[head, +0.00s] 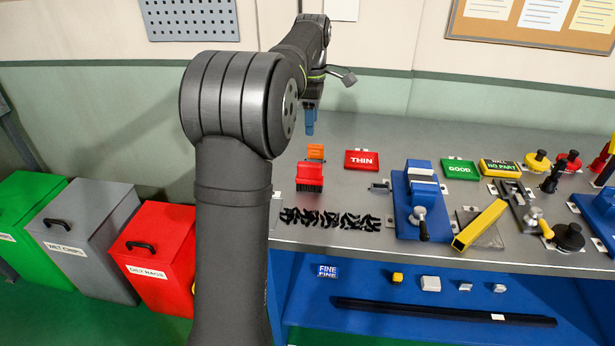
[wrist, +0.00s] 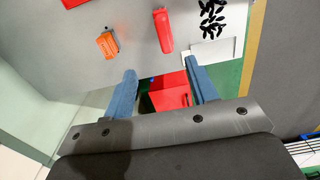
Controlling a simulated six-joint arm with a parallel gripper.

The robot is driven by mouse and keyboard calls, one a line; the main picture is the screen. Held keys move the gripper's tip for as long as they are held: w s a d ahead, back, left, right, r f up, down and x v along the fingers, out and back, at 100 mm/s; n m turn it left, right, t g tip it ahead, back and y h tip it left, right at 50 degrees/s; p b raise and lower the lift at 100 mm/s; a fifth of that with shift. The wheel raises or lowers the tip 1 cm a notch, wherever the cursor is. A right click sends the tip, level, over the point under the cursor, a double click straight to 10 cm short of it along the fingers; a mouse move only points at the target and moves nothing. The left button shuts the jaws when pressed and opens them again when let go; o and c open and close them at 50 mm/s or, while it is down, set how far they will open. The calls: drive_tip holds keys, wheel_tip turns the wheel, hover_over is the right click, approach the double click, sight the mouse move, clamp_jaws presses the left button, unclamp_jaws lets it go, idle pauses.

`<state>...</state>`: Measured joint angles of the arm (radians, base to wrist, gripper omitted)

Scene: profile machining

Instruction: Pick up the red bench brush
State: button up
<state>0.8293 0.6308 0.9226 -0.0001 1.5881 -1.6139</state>
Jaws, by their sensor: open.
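The red bench brush (head: 310,178) lies on the grey bench near its left end, with dark bristles toward the front edge. In the wrist view the red brush (wrist: 163,30) shows as a narrow red bar beyond the fingertips, apart from them. My gripper (head: 309,130) has blue fingers and hangs above the back left of the bench, behind and above the brush. In the wrist view my gripper (wrist: 160,72) is open with nothing between its fingers.
An orange block (head: 315,152) sits just behind the brush. Black chips (head: 330,219) lie in front of it. A red THIN tray (head: 361,159) and a blue vise (head: 421,195) stand to the right. Red, grey and green bins stand left of the bench.

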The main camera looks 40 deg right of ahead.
sight(310, 163)
wheel_tip(310, 163, down, 12)
drive_tip(key=shift+f, duration=0.1)
drive_tip(key=f, duration=0.4)
drive_tip(key=shift+s+a, duration=0.15)
drive_tip(key=shift+a, duration=0.25)
drive_tip(key=shift+f, duration=0.55)
drive_tip(key=c, duration=1.1)
drive_tip(key=shift+r, duration=0.15)
wheel_tip(310, 163, up, 4)
drive_tip(key=shift+r, duration=0.1)
drive_tip(key=s+d+r, duration=0.1)
drive_tip(key=s+r, duration=0.1)
drive_tip(key=s, duration=0.1)
drive_tip(key=s+r, duration=0.2)
drive_tip(key=s, duration=0.2)
drive_tip(key=s+d+r, duration=0.1)
drive_tip(key=s+r, duration=0.1)
drive_tip(key=s, duration=0.2)
drive_tip(key=shift+s+d+r, duration=0.2)
drive_tip(key=shift+d+r, duration=0.1)
drive_tip(key=shift+d, duration=0.05)
